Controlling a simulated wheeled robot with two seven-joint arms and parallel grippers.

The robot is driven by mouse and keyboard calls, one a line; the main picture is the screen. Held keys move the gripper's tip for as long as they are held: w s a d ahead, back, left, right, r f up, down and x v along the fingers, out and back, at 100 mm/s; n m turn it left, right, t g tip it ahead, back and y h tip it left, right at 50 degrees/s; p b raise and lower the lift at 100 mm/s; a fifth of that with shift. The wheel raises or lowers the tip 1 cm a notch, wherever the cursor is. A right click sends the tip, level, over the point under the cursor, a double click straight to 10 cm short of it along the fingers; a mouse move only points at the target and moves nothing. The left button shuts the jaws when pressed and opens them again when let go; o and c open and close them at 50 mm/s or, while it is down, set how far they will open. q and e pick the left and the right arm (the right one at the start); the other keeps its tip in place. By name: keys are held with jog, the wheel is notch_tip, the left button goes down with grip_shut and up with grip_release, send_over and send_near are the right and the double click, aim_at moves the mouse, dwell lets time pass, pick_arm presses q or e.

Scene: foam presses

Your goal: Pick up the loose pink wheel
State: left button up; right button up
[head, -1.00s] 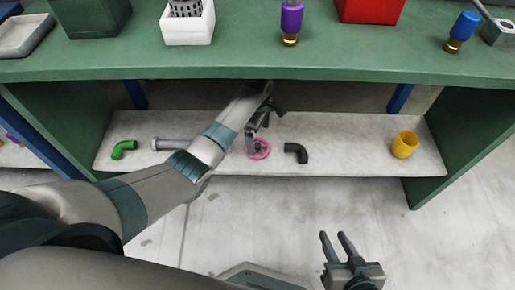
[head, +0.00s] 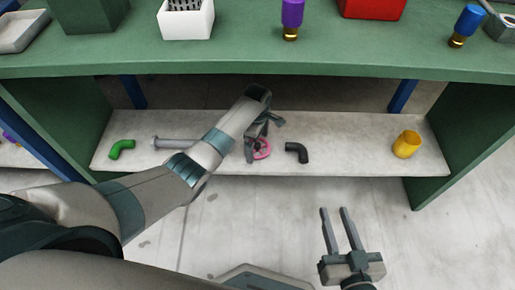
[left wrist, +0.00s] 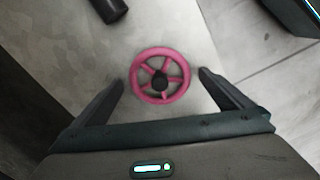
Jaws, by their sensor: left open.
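The pink wheel (head: 262,149) lies on the pale lower shelf, partly hidden by my left gripper in the head view. In the left wrist view the pink wheel (left wrist: 160,75) shows whole, a ring with spokes and a dark hub, just ahead of the gap between the fingers. My left gripper (head: 256,143) is open and empty; its two fingers (left wrist: 161,80) stand apart on either side of the wheel, not touching it. My right gripper (head: 335,212) is open and empty above the floor, well in front of the shelf.
On the lower shelf (head: 350,158), a black elbow pipe (head: 297,152) lies right of the wheel, with a grey bolt-like rod (head: 172,143) and green elbow (head: 121,148) to its left. A yellow cup (head: 406,144) is far right. The green worktop (head: 250,62) overhangs the shelf.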

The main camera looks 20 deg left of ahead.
aim_at(258, 144)
dwell(0.4)
pick_arm(q)
jog(key=c, duration=1.2)
jog(key=shift+r, duration=0.1)
jog(key=shift+c, duration=0.2)
jog(key=shift+r, duration=0.35)
notch_tip(258, 144, up, 3)
jog(key=shift+r+p, duration=0.15)
jog(key=shift+p, duration=0.7)
jog(key=shift+s+d+r+p, duration=0.25)
jog(key=shift+d+r, duration=0.15)
jog(key=shift+d, duration=0.2)
jog(key=shift+s+d+r+p, duration=0.2)
jog(key=shift+d+r, duration=0.2)
jog(key=shift+d, duration=0.2)
jog(key=s+d+r+p, duration=0.2)
jog(key=d+r, duration=0.3)
jog(key=d, duration=0.3)
jog(key=shift+s+d+r, duration=0.15)
jog(key=shift+s+d, duration=0.05)
jog(key=shift+s, duration=0.55)
pick_arm(e)
jog(key=s+d+f+g+h, duration=0.3)
jog(key=s+d+f+g, duration=0.2)
jog(key=f, duration=0.4)
jog(key=shift+s+d+g, duration=0.3)
jog(key=shift+s+g, duration=0.55)
jog(key=shift+g, duration=0.35)
